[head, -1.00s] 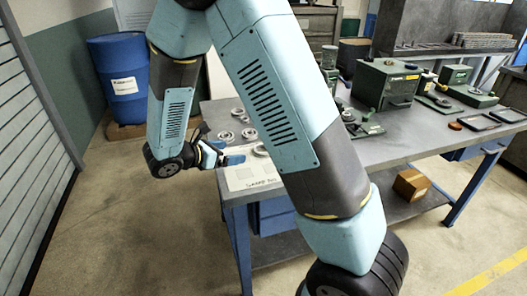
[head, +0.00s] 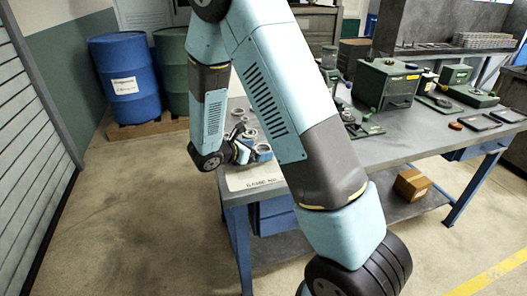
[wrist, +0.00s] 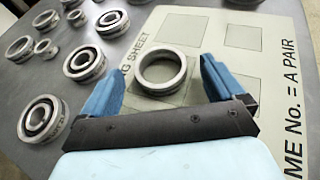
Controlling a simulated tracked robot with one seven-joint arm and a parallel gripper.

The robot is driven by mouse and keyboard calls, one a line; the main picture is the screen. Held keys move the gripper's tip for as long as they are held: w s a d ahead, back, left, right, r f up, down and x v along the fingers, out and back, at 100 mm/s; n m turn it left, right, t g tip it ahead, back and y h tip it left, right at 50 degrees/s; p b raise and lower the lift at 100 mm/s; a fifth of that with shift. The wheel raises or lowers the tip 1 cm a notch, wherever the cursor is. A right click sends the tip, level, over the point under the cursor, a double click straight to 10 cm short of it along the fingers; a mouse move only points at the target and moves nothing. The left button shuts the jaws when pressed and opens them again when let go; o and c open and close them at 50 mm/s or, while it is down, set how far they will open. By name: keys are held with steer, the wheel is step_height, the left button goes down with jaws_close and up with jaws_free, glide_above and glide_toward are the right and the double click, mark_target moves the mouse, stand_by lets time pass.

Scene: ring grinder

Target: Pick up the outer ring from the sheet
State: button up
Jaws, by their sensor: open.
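The outer ring (wrist: 161,72) is a plain grey metal ring lying flat on the pale printed sheet (wrist: 215,38) in the wrist view. My gripper (wrist: 158,78) is open, with one blue finger on each side of the ring in the picture. Whether the fingers are level with the ring or above it I cannot tell. In the head view my gripper (head: 252,153) is over the near left end of the workbench, and the sheet (head: 250,178) shows in front of it. My own arm hides part of that end of the bench.
Several bearings lie left of the sheet, among them a near one (wrist: 42,118) and a farther one (wrist: 85,62). Green machines (head: 386,85) stand on the workbench (head: 400,142) to the right. Blue (head: 124,75) and green drums stand behind on a pallet.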

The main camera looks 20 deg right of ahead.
steer(key=shift+w+d+f, duration=0.15)
steer(key=shift+d+f, duration=0.05)
steer(key=shift+d, duration=0.2)
steer(key=c, duration=1.2)
steer(key=shift+r, duration=0.1)
